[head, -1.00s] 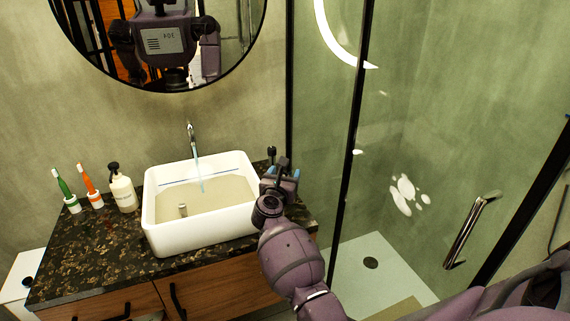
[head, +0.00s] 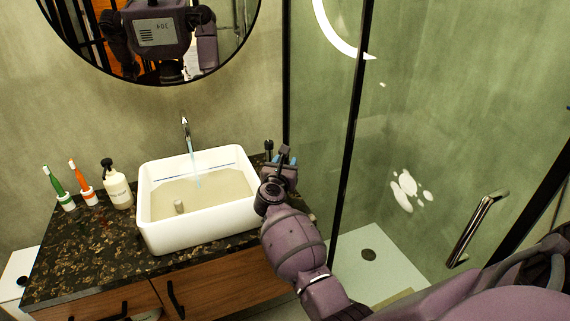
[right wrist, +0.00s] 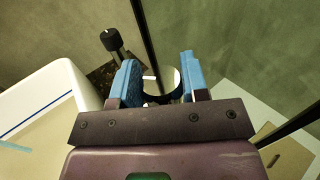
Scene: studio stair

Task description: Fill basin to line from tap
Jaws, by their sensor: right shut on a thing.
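The white basin (head: 150,237) stands on the dark counter with pale water (head: 215,195) in it. A thin blue line (head: 215,166) runs along its inner far wall, and the water surface looks a little below it. The line also shows in the right wrist view (right wrist: 40,116). The tap (head: 185,130) pours a stream (head: 197,172) into the basin. A black knob on a stem (right wrist: 110,39) stands at the back right of the counter. My right gripper (head: 284,158), right of the basin, is shut on a dark thing (right wrist: 158,97) with a pale round face. My left gripper is not seen.
Orange (head: 79,176) and green (head: 53,181) toothbrushes and a soap bottle (head: 117,185) stand left of the basin on the counter (head: 85,250). A glass shower panel with a black frame (head: 347,180) rises close to the right of my gripper.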

